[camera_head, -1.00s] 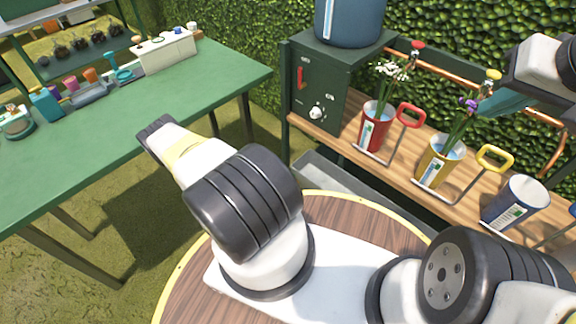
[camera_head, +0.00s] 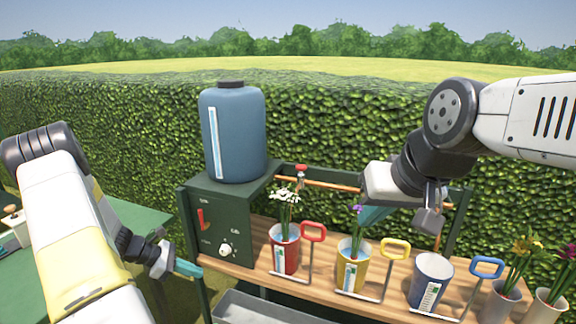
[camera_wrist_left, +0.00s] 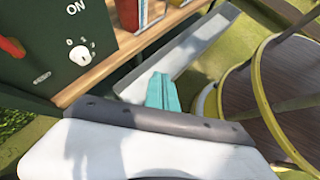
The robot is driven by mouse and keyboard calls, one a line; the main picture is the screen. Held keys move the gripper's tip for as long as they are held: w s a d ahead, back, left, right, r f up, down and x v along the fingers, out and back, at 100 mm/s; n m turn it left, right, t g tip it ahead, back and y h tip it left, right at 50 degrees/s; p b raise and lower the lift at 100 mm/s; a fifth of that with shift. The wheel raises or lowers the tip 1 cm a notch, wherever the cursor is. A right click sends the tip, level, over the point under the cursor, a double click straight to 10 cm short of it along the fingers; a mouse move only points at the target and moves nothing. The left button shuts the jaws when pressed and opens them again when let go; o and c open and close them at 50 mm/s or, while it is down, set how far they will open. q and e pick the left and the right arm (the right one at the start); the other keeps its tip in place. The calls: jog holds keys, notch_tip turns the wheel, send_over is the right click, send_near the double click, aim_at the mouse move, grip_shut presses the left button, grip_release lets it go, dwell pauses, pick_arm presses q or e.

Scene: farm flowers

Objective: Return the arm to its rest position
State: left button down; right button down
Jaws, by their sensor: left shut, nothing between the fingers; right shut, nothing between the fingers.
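My left arm comes in from the left in the head view, and its gripper (camera_head: 187,268) has its teal fingers closed, left of the green control cabinet (camera_head: 212,225). In the left wrist view the teal fingers (camera_wrist_left: 163,92) are together and empty, above the grey trough (camera_wrist_left: 190,55). My right gripper (camera_head: 374,216) is shut with nothing in it. In the picture its teal fingers overlap the space by the purple flower above the yellow bucket (camera_head: 352,266); I cannot tell the depth gap.
A wooden shelf (camera_head: 318,292) carries a red bucket (camera_head: 284,252) with white flowers, the yellow bucket and an empty-looking blue bucket (camera_head: 431,282). A blue tank (camera_head: 232,135) stands on the cabinet. Potted flowers (camera_head: 505,300) are at right. A green table (camera_head: 125,225) is left.

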pick_arm(q)
jog(key=s+d+r+m+y, duration=0.1)
jog(key=s+d+r+m, duration=0.2)
jog(key=r, duration=0.5)
jog(key=s+d+r+m+g+y, duration=0.1)
jog(key=d+r+m+y, duration=0.1)
jog(key=d+r+m, duration=0.45)
jog(key=s+d+r+m+y, duration=0.1)
jog(key=s+r+m, duration=0.1)
jog(key=r, duration=0.8)
jog(key=s+d+r+m+t+y, duration=0.3)
jog(key=s+r+m, duration=0.6)
jog(key=s, duration=0.6)
jog(key=shift+d+r+m+t, duration=0.35)
jog(key=shift+d+r+t, duration=0.3)
jog(key=shift+r, duration=0.45)
